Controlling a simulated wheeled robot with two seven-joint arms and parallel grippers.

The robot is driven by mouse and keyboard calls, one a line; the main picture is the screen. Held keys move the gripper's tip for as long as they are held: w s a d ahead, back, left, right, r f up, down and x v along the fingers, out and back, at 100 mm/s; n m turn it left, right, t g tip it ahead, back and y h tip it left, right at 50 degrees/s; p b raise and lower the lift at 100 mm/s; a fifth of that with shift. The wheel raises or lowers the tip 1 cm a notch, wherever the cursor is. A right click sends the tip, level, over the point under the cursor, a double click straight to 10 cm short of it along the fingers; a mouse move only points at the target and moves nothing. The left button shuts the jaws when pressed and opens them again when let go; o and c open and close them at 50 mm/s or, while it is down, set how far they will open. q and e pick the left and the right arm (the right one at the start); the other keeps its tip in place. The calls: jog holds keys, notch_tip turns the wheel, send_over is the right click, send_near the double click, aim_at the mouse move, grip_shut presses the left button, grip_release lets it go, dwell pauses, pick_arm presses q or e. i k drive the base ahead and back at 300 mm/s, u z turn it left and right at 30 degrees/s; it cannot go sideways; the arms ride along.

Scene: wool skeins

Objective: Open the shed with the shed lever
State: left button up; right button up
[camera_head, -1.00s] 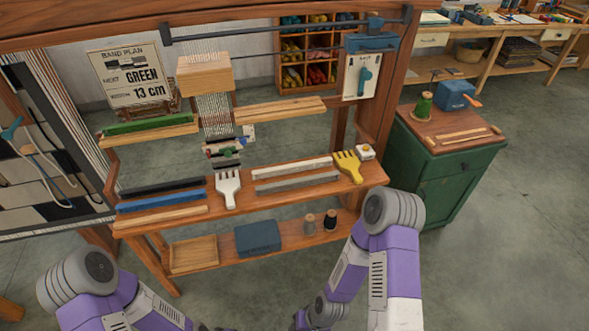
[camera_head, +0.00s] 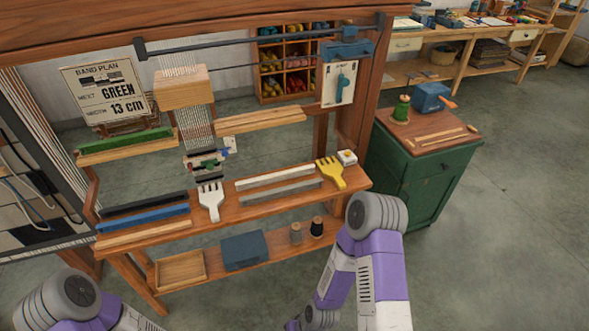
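The shed lever (camera_head: 343,82) is a teal handle on a white plate (camera_head: 330,94), fixed to the right post of the wooden loom. The lever stands roughly upright. White warp threads (camera_head: 198,122) hang through a wooden block (camera_head: 184,87) left of centre, down to a short woven band (camera_head: 206,163). Both of my arms show at the bottom of the view, the left at the lower left and the right below the loom's right end. Neither gripper's fingers can be made out, and both arms are well below the lever.
The loom's shelf (camera_head: 233,203) holds a white comb (camera_head: 211,201), a yellow comb (camera_head: 330,173) and several bars. A green cabinet (camera_head: 424,181) stands at the right with a spool (camera_head: 401,109) on top. A band-plan sign (camera_head: 105,92) reads green, 13 cm. Open floor lies at the right.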

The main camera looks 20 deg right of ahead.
aim_at(344, 82)
jog(key=z, duration=0.6)
jog(key=i, duration=1.15)
jog(key=u, duration=0.45)
